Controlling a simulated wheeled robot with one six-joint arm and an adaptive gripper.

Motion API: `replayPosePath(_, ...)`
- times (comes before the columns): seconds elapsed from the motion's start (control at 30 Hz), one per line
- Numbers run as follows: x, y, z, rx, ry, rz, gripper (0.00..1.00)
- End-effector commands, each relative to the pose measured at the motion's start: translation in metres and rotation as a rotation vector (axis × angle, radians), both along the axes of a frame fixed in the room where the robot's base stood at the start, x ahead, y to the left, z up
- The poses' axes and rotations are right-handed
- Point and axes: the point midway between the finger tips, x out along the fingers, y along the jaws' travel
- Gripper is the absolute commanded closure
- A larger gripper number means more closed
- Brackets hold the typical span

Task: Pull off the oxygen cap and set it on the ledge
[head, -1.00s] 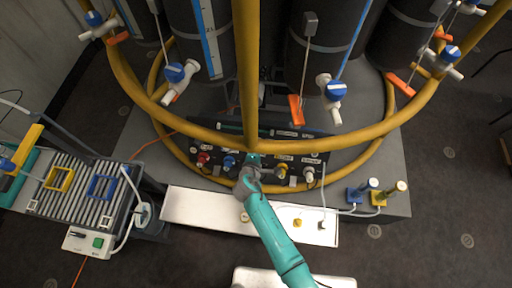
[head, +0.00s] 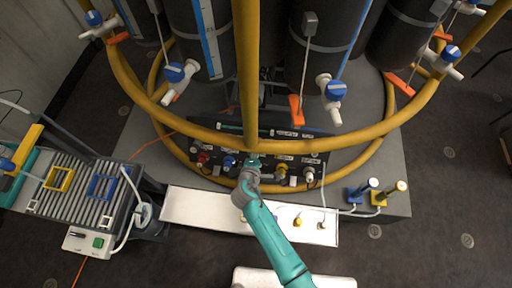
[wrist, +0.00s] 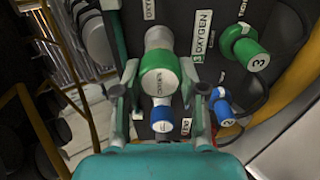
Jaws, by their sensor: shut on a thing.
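The oxygen cap (wrist: 160,80), green-banded with a pale lettered end, is between the two fingers of my gripper (wrist: 159,88) in the wrist view. My gripper is shut on it. It is at the dark panel, in line with a pale grey fitting behind it; I cannot tell whether cap and fitting are apart. The ledge (head: 195,207) is the long white shelf in front of and below the panel.
Other fittings sit close by: a green one marked 3 (wrist: 246,49) and blue ones (wrist: 222,109) in the wrist view. A yellow piece (head: 298,222) lies on the ledge's right part. A yellow ring pipe (head: 330,142) passes above the panel. The ledge's left part is clear.

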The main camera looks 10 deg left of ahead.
Motion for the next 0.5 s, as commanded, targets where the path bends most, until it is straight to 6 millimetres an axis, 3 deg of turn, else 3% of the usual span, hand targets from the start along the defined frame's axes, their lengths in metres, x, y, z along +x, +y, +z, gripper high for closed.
replayPosePath(0.5, -0.015, 0.001, 0.009, 0.000, 0.000, 0.000, 1.00)
